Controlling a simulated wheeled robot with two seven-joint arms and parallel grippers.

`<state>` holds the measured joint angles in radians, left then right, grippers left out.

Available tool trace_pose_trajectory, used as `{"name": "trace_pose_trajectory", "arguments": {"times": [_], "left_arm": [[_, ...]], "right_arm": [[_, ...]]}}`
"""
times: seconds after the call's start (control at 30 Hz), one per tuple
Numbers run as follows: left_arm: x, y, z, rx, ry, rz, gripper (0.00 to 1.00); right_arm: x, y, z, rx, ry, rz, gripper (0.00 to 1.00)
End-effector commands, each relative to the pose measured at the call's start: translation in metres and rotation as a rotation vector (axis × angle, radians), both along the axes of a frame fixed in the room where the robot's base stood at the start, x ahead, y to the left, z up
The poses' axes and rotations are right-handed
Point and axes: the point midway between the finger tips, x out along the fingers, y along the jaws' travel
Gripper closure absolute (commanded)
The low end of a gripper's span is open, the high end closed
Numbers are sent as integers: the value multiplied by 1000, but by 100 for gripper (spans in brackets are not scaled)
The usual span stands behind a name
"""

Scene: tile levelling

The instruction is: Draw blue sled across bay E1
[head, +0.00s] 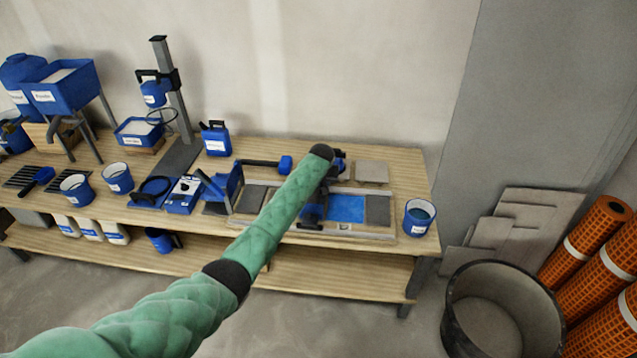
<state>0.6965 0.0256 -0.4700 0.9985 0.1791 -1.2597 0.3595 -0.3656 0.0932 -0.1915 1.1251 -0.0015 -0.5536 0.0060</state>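My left arm, in a green sleeve, comes in from the lower left and reaches over the bench to a tiling board (388,231). The board has grey tiles (377,210) at both sides and a bright blue bed (347,208) between them. My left gripper (314,211) seems to be the dark shape beside the arm at the blue bed's left edge. Its fingers cannot be made out. Blue and dark parts (339,162) show just past the arm's end; whether they are the sled is unclear. No bay label is readable. My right gripper is not in view.
A blue bucket (420,217) stands at the bench's right end. A blue-headed mallet (285,164) lies behind the arm. Blue tools and containers fill the bench's left side. A pale slab (371,172) lies behind the board. A black tub (500,310) stands on the floor.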

Motion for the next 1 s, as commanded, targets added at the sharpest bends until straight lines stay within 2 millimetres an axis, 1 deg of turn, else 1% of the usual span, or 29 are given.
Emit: {"name": "trace_pose_trajectory", "arguments": {"times": [0.23,0.27,0.3,0.33,0.37,0.63,0.77,0.83,0.87,0.9,1.0], "left_arm": [[1,0,1,0,-2,0,100],[1,0,1,0,-2,0,74],[1,0,1,0,-2,0,66],[1,0,1,0,-2,0,61],[0,0,1,0,-2,0,58],[0,0,0,0,-1,0,58],[-2,1,5,0,-2,0,58],[-5,1,11,0,-2,-1,58],[-6,1,14,0,-2,-1,58],[-8,1,18,0,-2,-1,58],[-14,0,32,-1,-3,-1,58]], "right_arm": [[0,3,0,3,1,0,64],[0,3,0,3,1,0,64],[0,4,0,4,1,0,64],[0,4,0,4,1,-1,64],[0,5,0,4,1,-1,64],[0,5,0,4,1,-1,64],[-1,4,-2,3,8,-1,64],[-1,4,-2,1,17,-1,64],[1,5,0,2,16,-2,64],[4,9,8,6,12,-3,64],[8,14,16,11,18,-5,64]]}}
